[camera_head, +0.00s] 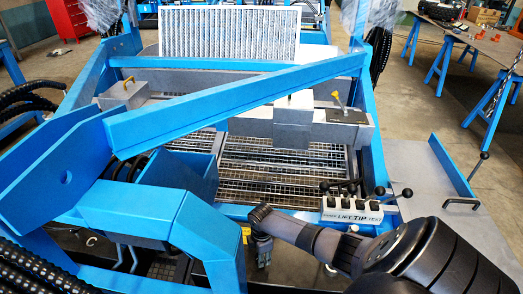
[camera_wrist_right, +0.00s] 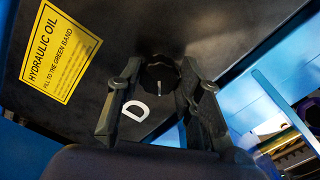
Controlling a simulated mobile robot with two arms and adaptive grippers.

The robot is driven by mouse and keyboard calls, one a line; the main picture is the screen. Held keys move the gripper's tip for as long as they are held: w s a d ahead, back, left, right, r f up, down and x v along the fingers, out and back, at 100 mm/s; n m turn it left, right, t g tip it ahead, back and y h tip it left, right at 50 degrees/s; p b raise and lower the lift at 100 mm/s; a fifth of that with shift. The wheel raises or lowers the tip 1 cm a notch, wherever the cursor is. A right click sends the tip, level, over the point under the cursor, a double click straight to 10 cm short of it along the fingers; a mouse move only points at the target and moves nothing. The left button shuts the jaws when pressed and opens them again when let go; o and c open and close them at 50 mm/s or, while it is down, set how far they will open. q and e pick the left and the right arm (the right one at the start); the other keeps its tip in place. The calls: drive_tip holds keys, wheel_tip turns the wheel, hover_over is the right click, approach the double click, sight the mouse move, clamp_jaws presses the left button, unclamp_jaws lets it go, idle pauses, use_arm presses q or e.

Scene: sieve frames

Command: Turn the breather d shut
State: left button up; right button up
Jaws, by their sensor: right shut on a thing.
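Breather d is a round black ribbed cap (camera_wrist_right: 160,72) with a small pale mark on it, in the right wrist view. It sits on a dark tank face beside a white letter D (camera_wrist_right: 136,110). My right gripper (camera_wrist_right: 160,82) has one finger on each side of the cap and is shut on it. In the head view my right gripper (camera_head: 262,250) reaches down below the blue front beam, and the cap is hidden there. My left gripper is not in view.
A yellow hydraulic oil label (camera_wrist_right: 60,52) is on the tank face. A lever block (camera_head: 350,210) with black-knobbed levers stands close above my right arm. Blue frame beams (camera_head: 230,105) surround the mesh deck (camera_head: 280,165). A grey plate with a handle (camera_head: 440,215) lies to the right.

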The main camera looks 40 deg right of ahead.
drive_tip(key=m+p, duration=0.3)
drive_tip(key=m, duration=0.3)
drive_tip(key=shift+s+r+m, duration=0.1)
drive_tip(key=shift+r+m, duration=0.05)
drive_tip(key=shift+m, duration=0.15)
drive_tip(key=m+p, duration=0.2)
drive_tip(key=m, duration=0.4)
drive_tip(key=shift+a+p, duration=0.2)
drive_tip(key=shift+p, duration=0.1)
drive_tip(key=m+p, duration=0.1)
drive_tip(key=m, duration=0.3)
drive_tip(key=shift+a, duration=0.1)
drive_tip(key=m, duration=0.3)
drive_tip(key=shift+m+p, duration=0.3)
drive_tip(key=shift+p, duration=0.05)
drive_tip(key=m, duration=0.6)
drive_tip(key=shift+a+p, duration=0.1)
drive_tip(key=shift+p, duration=0.3)
drive_tip(key=o, duration=1.2)
drive_tip(key=shift+c, duration=0.2)
